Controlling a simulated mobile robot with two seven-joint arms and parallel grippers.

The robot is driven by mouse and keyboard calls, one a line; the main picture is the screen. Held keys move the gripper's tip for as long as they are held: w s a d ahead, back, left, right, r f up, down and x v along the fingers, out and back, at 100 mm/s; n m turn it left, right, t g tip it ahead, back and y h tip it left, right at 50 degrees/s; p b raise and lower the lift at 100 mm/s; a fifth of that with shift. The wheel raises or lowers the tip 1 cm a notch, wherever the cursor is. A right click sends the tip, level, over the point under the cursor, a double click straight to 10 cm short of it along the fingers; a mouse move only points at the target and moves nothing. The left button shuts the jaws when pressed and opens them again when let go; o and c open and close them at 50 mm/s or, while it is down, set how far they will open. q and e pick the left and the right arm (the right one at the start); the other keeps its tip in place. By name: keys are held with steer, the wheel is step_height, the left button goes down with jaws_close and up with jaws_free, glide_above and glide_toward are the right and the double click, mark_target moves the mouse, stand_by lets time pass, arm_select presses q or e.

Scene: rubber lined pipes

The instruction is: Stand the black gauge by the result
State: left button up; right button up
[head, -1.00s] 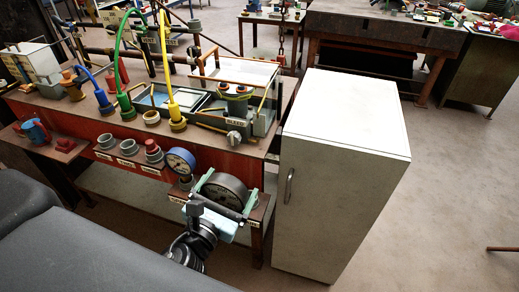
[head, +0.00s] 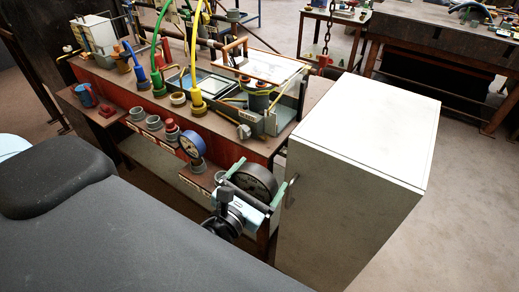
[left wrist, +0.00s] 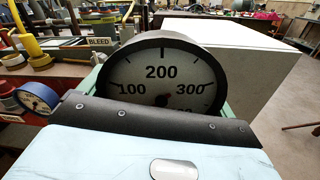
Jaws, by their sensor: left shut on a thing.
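The black gauge (head: 258,178) is held between the green fingers of my left gripper (head: 256,181), at the right front corner of the bench. In the left wrist view, its round face (left wrist: 160,75) stands upright, with 100, 200 and 300 readable and its lower edge hidden behind my gripper. I cannot tell whether the gauge touches anything below. A blue gauge (head: 192,144) sits left of it at the bench's front and shows in the left wrist view (left wrist: 38,97). Labels on the front shelf (head: 192,184) are too small to read. My right gripper is out of view.
A white cabinet (head: 350,150) stands close to the right of the gauge. The bench holds grey fittings (head: 153,122), a yellow hose (head: 195,50), a green hose (head: 155,45) and a tank section labelled BLEED (left wrist: 100,42). Open floor (head: 460,190) lies right of the cabinet.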

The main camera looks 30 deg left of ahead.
arm_select(q)
steer(key=w+a+f+m+h, duration=0.2)
steer(key=w+a+f+h, duration=0.1)
steer(key=w+a, duration=0.5)
steer(key=w, duration=0.2)
steer(key=shift+w+a+f+h, duration=0.15)
steer(key=shift+w+f+h, duration=0.15)
steer(key=shift+h, duration=0.1)
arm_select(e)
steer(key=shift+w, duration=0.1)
arm_select(q)
steer(key=shift+r, duration=0.1)
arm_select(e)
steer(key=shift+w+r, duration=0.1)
arm_select(q)
steer(key=shift+f+b, duration=2.2)
steer(key=shift+f, duration=0.75)
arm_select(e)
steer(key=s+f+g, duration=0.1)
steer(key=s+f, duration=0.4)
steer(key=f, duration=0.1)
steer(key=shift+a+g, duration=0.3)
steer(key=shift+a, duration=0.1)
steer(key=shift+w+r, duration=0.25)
